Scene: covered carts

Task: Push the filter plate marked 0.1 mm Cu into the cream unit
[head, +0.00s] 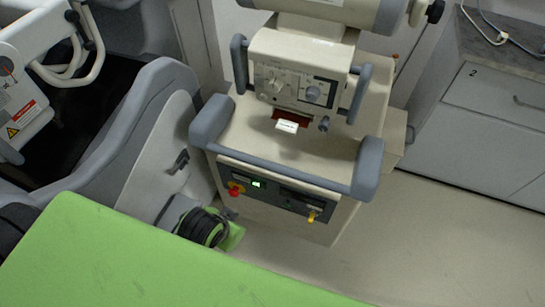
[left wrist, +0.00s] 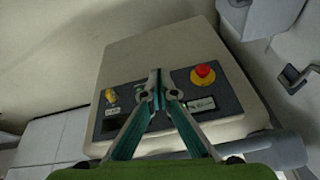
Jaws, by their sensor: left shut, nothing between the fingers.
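The cream unit (head: 277,75) stands at the upper middle of the head view, with a dial and a knob on its face. A filter plate with a white label tab (head: 287,127) sticks out below that face; a reddish-brown part (head: 290,117) shows just behind the tab. The marking on the tab is too small to read. My left gripper (left wrist: 156,76) shows only in the left wrist view, shut and empty, in front of the dark control panel (left wrist: 215,98) low on the cart. The plate is not visible in that view. My right gripper is in neither view.
Grey bumper handles (head: 285,173) ring the cart top. The panel has a red button (head: 236,190) and a yellow key (head: 312,216). A green covered surface (head: 120,265) fills the lower left. A grey drawer cabinet (head: 490,110) stands right. The floor at lower right is clear.

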